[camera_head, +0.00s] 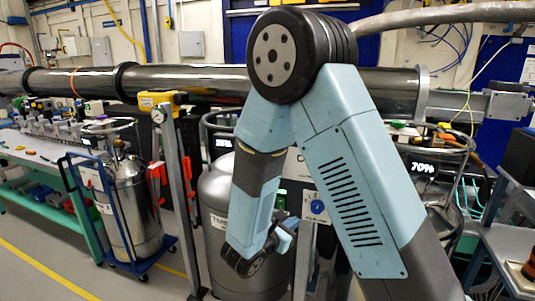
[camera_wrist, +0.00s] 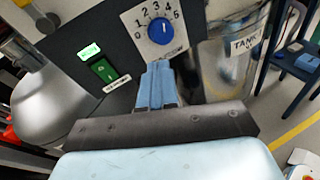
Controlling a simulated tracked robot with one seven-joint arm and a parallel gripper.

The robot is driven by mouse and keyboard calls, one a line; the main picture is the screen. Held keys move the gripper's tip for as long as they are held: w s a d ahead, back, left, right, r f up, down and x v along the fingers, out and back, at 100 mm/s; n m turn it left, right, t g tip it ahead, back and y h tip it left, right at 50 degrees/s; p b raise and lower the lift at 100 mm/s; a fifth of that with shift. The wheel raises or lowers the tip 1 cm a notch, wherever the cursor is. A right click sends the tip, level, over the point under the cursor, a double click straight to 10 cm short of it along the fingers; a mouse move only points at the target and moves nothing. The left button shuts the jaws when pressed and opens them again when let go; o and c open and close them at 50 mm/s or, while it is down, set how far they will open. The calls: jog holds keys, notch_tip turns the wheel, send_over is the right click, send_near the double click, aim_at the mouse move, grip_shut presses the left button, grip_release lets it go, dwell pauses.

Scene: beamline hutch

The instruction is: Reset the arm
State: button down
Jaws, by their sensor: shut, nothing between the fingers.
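My arm is bent, with its elbow high in the middle of the head view and its forearm hanging down. My gripper (camera_head: 284,222) is low in front of a control panel, left of its blue knob (camera_head: 317,207). In the wrist view the blue fingers of my gripper (camera_wrist: 158,68) are shut together and empty. Just beyond the tips is the same blue knob (camera_wrist: 162,31) on a white numbered dial plate (camera_wrist: 139,20). A gap between tips and knob is hard to judge. A green switch (camera_wrist: 103,70) sits on the panel, left of the fingers.
A metal tank (camera_head: 215,205) stands behind my forearm, and another (camera_head: 132,205) sits on a blue cart at left. A yellow-topped post (camera_head: 172,150) stands between them. A long dark beam pipe (camera_head: 190,82) crosses behind. Open floor (camera_head: 30,275) lies at lower left.

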jog(key=s+d+r+m+g, duration=0.5)
jog(key=d+r+m, duration=0.15)
jog(key=d, duration=0.25)
jog(key=s+d+r+m+g, duration=0.5)
jog(key=s+d+m, duration=0.1)
jog(key=d+m, duration=0.2)
jog(key=s+r+m+t+y, duration=0.3)
jog(key=s+r+m+y, duration=0.7)
jog(key=s+r+m, duration=0.1)
jog(key=shift+s+a+m, duration=0.35)
jog(key=shift+s, duration=0.1)
jog(key=shift+d, duration=0.15)
